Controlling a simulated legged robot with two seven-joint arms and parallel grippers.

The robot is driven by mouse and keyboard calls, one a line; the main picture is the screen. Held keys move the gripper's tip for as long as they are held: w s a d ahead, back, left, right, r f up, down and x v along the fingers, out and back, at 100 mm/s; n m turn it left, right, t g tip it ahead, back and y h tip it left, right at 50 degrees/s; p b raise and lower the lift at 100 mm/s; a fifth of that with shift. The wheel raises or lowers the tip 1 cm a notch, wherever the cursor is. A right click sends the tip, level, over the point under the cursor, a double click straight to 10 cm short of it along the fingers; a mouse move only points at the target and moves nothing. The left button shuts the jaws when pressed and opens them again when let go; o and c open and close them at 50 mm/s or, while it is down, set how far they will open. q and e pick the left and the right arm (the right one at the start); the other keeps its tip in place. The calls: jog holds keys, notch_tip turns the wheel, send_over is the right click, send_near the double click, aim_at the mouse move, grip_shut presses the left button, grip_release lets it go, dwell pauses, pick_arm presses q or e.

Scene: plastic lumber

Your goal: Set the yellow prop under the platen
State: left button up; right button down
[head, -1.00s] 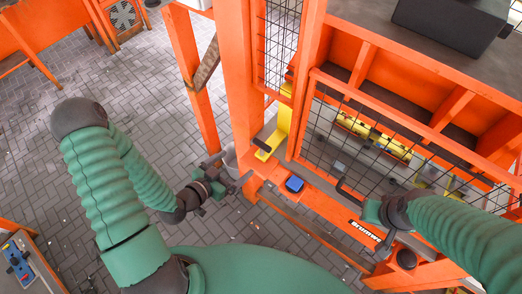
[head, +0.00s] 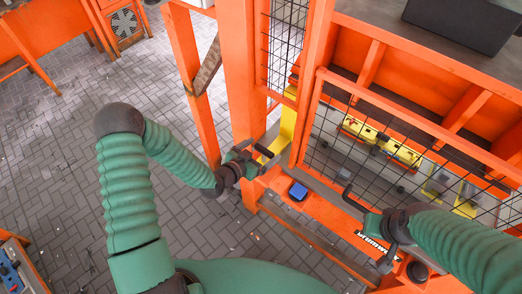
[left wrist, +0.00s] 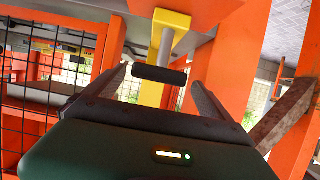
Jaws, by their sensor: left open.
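The yellow prop (head: 287,124) stands upright at the orange frame, left of the mesh guard. In the left wrist view, its yellow body (left wrist: 172,22) carries a grey stem with a black crossbar handle (left wrist: 160,75). My left gripper (head: 246,158) is open at this handle. In the left wrist view its fingers (left wrist: 157,86) stand on either side of the bar, with no visible grip. My right gripper (head: 383,243) is by a bent black handle (head: 350,200) on the guard; its jaws are unclear. I cannot make out the platen for certain.
The mesh guard (head: 335,150) closes off the machine on the right, with yellow parts (head: 400,153) behind it. A blue button (head: 298,190) sits on the front orange beam. An orange post (head: 240,70) stands beside the prop.

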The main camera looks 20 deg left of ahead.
pick_arm(q)
jog(key=shift+d, duration=0.15)
jog(key=c, duration=2)
jog(key=w, duration=0.2)
jog(key=w+d+b, duration=0.1)
jog(key=w, duration=0.1)
jog(key=shift+w+d, duration=0.1)
jog(key=shift+d, duration=0.1)
grip_shut()
jog(key=shift+r, duration=0.15)
jog(key=o, duration=1.7)
grip_release()
jog(key=shift+c, duration=0.2)
jog(key=o, duration=0.3)
jog(key=shift+w, duration=0.15)
jog(key=shift+o, duration=0.2)
